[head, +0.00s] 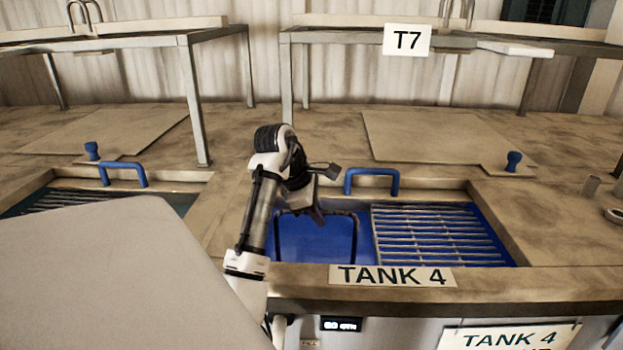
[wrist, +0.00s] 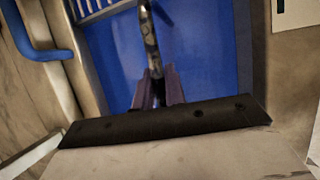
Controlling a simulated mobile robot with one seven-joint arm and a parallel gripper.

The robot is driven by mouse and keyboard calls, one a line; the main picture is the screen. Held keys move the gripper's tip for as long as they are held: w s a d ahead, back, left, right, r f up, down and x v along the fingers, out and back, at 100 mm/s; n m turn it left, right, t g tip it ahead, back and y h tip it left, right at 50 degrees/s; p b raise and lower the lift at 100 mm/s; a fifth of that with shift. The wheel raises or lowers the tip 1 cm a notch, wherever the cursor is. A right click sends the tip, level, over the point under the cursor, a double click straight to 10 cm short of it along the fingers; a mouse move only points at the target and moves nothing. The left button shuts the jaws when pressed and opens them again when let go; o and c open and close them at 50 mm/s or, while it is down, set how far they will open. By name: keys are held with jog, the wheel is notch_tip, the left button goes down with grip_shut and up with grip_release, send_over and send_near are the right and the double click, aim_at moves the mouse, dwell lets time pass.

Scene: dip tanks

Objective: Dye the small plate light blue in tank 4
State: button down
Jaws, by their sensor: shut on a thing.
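Tank 4 (head: 441,264) has blue liquid (head: 314,238) in its left part. A slatted metal rack (head: 437,232) covers its right part. A dark thin frame outline (head: 356,236) shows in the liquid area. My gripper (head: 319,217) is low over the left part of the tank. In the wrist view my gripper (wrist: 158,88) is shut on a dark, mottled metal rod (wrist: 151,40), with blue liquid behind it. I cannot tell whether the rod belongs to the frame. I cannot make out the small plate.
A blue handle (head: 371,181) stands on tank 4's back edge. A flat lid panel (head: 425,137) with a blue knob (head: 513,160) lies behind it. Another tank with a blue handle (head: 123,174) is at left. Raised metal frames stand behind, one labelled T7 (head: 407,40).

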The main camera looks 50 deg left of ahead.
jog(key=shift+r, duration=0.15)
notch_tip(320, 180, up, 22)
dwell(1.0)
dwell(0.4)
notch_tip(320, 180, down, 22)
jog(key=b, duration=1.3)
jog(key=shift+w+d, duration=0.1)
